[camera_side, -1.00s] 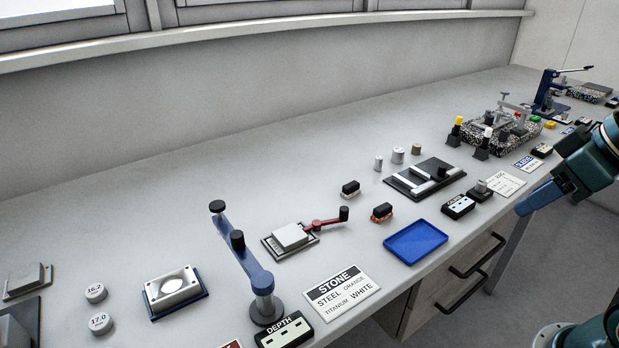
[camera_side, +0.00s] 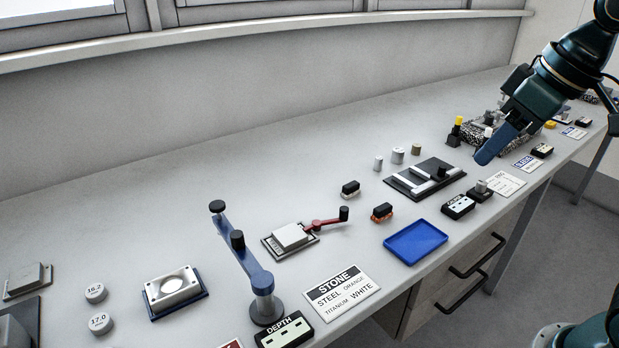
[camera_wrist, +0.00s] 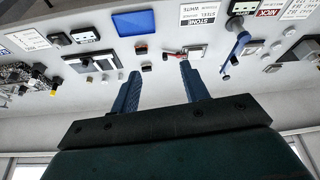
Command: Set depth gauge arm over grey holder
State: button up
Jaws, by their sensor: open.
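The depth gauge arm (camera_side: 243,250) is a blue bar on a grey post with a dark round base, behind the DEPTH label box (camera_side: 284,330). Its black-tipped end points toward the wall. It also shows in the wrist view (camera_wrist: 236,52). A pale grey holder (camera_side: 160,303) with a round disc in it sits on a blue base, left of the gauge; the arm is apart from it. My gripper (camera_side: 490,155) is above the bench's right part, far from the gauge. In the wrist view my gripper (camera_wrist: 159,70) is open, with nothing between its blue fingers.
A grey block on a plate with a red lever (camera_side: 322,224) stands right of the gauge. The STONE card (camera_side: 341,292) and blue tray (camera_side: 415,242) lie near the front edge. Weights marked 16.2 (camera_side: 95,292) and 17.0 (camera_side: 101,323) stand left. The back of the bench is largely clear.

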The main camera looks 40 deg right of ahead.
jog(key=w+a+r+n+g, duration=0.15)
jog(key=w+a+r, duration=0.3)
jog(key=w, duration=0.45)
jog(key=n+g, duration=0.3)
jog(key=n, duration=0.3)
send_over(236, 234)
notch_tip(236, 234, down, 12)
jog(key=shift+r, duration=0.1)
jog(key=shift+f, duration=6.9)
